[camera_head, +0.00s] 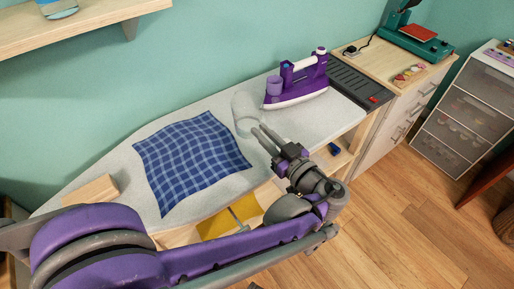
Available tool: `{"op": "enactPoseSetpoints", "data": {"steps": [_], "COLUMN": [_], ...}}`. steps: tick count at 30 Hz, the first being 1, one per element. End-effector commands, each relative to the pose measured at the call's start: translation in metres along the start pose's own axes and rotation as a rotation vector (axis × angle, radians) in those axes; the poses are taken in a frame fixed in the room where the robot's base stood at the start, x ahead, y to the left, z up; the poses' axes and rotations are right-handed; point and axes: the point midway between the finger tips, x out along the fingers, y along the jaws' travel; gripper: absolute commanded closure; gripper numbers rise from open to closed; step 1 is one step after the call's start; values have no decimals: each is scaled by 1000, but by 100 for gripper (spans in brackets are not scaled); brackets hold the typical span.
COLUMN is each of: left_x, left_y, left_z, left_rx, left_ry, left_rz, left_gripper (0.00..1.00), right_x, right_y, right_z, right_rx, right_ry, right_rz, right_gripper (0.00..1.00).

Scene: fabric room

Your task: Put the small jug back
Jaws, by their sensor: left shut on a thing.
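The small jug (244,103) is clear and see-through. It is at the right part of the grey ironing board (195,111), just left of the purple iron (300,84). My left gripper (260,130) reaches in over the front edge of the board and is shut on the jug at its near side. The jug's outline is faint, so I cannot tell whether its base touches the board. The iron rests near the right end of the board, with a small purple cup-like part (274,85) at its left. My right gripper is not in view.
A blue checked cloth (191,154) lies flat left of the jug. A wooden block (91,190) is at the board's left end. A dark ribbed rest (356,82) lies right of the iron. A wooden cabinet (386,115) and a drawer unit (464,112) stand at the right.

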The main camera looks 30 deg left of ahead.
Motion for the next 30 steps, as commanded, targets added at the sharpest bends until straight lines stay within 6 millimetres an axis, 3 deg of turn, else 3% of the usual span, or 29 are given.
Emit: {"op": "enactPoseSetpoints", "data": {"steps": [3,10,16,30], "left_x": [0,0,0,0], "left_y": [0,0,0,0], "left_z": [22,38,66,73], "left_rx": [1,0,0,0], "left_ry": [0,1,1,1], "left_rz": [0,0,-1,0], "left_gripper": [100,100,100,100], "right_x": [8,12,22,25], "right_y": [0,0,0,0], "right_z": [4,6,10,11], "right_rx": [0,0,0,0], "right_ry": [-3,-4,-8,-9], "right_rz": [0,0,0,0], "right_gripper": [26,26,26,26]}}
